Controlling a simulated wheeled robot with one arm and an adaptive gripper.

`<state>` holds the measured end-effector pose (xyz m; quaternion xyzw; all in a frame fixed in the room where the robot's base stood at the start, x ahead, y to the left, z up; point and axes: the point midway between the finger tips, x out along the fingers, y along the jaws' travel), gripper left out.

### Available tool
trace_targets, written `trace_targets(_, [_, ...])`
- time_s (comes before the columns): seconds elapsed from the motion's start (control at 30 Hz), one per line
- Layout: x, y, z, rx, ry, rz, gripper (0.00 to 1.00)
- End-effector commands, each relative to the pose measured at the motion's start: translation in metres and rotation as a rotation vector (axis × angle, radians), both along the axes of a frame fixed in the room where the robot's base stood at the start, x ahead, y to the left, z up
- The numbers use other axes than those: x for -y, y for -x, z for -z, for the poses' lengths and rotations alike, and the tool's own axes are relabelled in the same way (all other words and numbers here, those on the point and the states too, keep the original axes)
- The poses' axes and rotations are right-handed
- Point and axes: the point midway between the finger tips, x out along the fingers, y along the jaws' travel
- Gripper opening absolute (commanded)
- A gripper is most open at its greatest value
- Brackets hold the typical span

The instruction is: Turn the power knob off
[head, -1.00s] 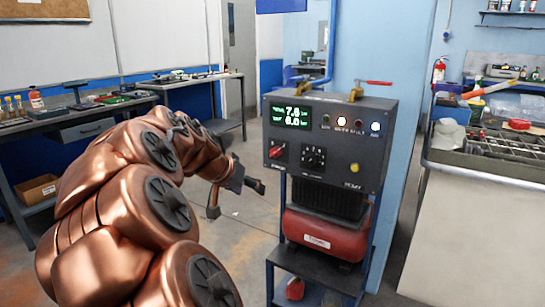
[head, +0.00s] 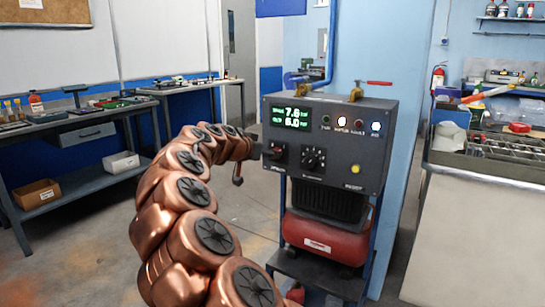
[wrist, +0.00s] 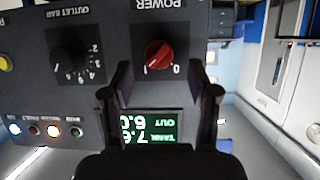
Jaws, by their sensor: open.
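The red power knob (wrist: 158,55) is on the dark control panel, between the fingers and beyond their tips in the upside-down wrist view. Its pale pointer mark appears to face the "I" label rather than the "0". In the wrist view my gripper (wrist: 161,78) is open, one finger on each side of the knob's line. No contact with the knob is visible.
The black outlet knob (head: 313,159) is beside the power knob. The green display (head: 292,117) reads 7.6 and 6.0, with lit white and blue lamps nearby. A red tank (head: 325,238) sits below the panel. A workbench (head: 85,126) stands at left; floor between is clear.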

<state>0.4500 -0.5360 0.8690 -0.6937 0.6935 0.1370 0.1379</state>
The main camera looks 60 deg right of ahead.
Motion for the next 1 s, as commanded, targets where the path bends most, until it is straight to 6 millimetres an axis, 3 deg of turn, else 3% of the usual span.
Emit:
trace_targets(0.3, [0.032,0.001,0.014,-0.001,-0.002,0.003,0.6])
trace_targets(0.7, [0.036,0.001,0.015,-0.002,-0.001,0.001,0.59])
trace_targets(1.0, [0.036,0.001,0.016,-0.002,-0.002,0.001,0.28])
